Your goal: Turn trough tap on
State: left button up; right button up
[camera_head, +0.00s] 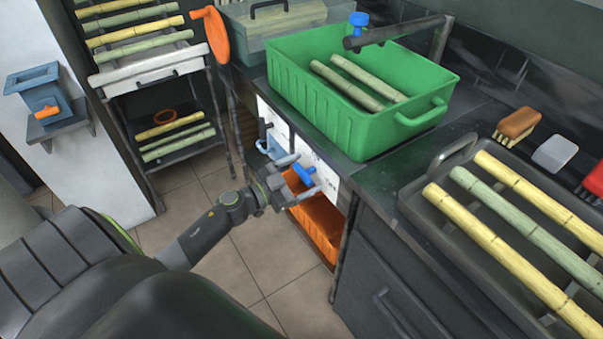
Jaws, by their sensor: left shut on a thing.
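My left gripper (299,177) reaches in from the left, low at the front of the counter. It is shut on a blue lever handle (304,174), which sits in front of a white panel (329,179) with small dark lettering. The fingers partly hide the handle and its mount. Above the panel, a green trough (330,120) stands on the counter with two cane sticks (358,82) in it. A dark spout (395,32) with a blue knob (358,19) extends over the trough's back. My right gripper is not in view.
An orange bin (318,228) stands below the panel, under my gripper. A dark tray (440,215) with several canes lies on the right counter, with brushes (518,123) behind it. A cane rack (150,75) stands back left. Tiled floor (270,255) is open below.

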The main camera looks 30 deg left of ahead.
pick_arm(q)
jog(key=shift+m, duration=0.7)
jog(key=m+p, duration=0.1)
jog(key=m, duration=0.1)
jog(key=shift+m, duration=0.4)
jog(key=m, duration=0.5)
jog(key=shift+f+m, duration=0.1)
jog(key=shift+m, duration=1.1)
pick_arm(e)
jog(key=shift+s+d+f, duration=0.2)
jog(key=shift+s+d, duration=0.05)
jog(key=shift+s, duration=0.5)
pick_arm(q)
jog(key=o, duration=0.9)
jog(key=shift+s, duration=0.1)
